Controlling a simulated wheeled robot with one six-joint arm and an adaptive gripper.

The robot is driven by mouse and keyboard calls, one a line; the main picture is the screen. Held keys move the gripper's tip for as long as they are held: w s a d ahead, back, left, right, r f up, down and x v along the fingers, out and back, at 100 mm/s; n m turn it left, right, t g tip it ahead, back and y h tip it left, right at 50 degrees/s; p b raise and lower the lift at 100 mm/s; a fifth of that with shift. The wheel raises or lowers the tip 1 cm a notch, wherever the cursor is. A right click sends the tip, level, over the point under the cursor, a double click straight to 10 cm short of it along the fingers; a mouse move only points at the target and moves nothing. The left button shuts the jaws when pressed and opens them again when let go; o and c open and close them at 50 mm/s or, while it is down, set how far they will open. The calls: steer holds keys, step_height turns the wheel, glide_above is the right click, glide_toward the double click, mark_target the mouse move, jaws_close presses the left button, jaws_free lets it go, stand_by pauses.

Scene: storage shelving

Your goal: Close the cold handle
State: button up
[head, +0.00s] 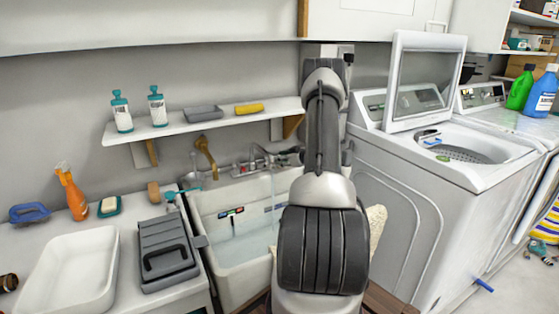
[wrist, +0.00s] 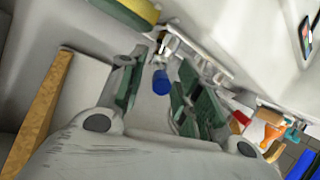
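A white sink (head: 205,225) stands below the shelf, with a metal faucet (head: 262,155) on its back wall and a thin stream of water falling from it. In the wrist view the metal faucet fittings (wrist: 195,55) run along the wall. A blue-ended cylinder (wrist: 162,82), which appears to be the cold handle, lies between the green-padded fingers of my gripper (wrist: 158,95). The fingers are open, with a gap around the blue end; contact cannot be told. A red piece (wrist: 241,118), perhaps the hot handle, shows beyond the right finger. My arm hides most of the gripper in the head view.
A wall shelf (head: 180,127) above the sink holds two bottles, a grey tray and a yellow sponge (head: 249,107). Its wooden bracket (wrist: 42,115) is near my gripper. The counter at left holds a white basin (head: 75,270) and an orange spray bottle (head: 72,192). A washer (head: 405,190) stands right.

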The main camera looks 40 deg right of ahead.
steer(key=shift+x, duration=0.85)
jaws_close()
steer(key=shift+a, duration=0.1)
steer(key=shift+w+a+r+m+h, duration=0.1)
steer(key=shift+w+a+m+h, duration=0.05)
steer(key=shift+a+m+h, duration=0.85)
steer(key=shift+a+m+g+h, duration=0.15)
steer(key=shift+m+h, duration=0.4)
steer(key=shift+h, duration=0.2)
steer(key=shift+a+m+g+h, duration=0.2)
steer(key=shift+m+h, duration=0.35)
steer(key=shift+h, duration=0.2)
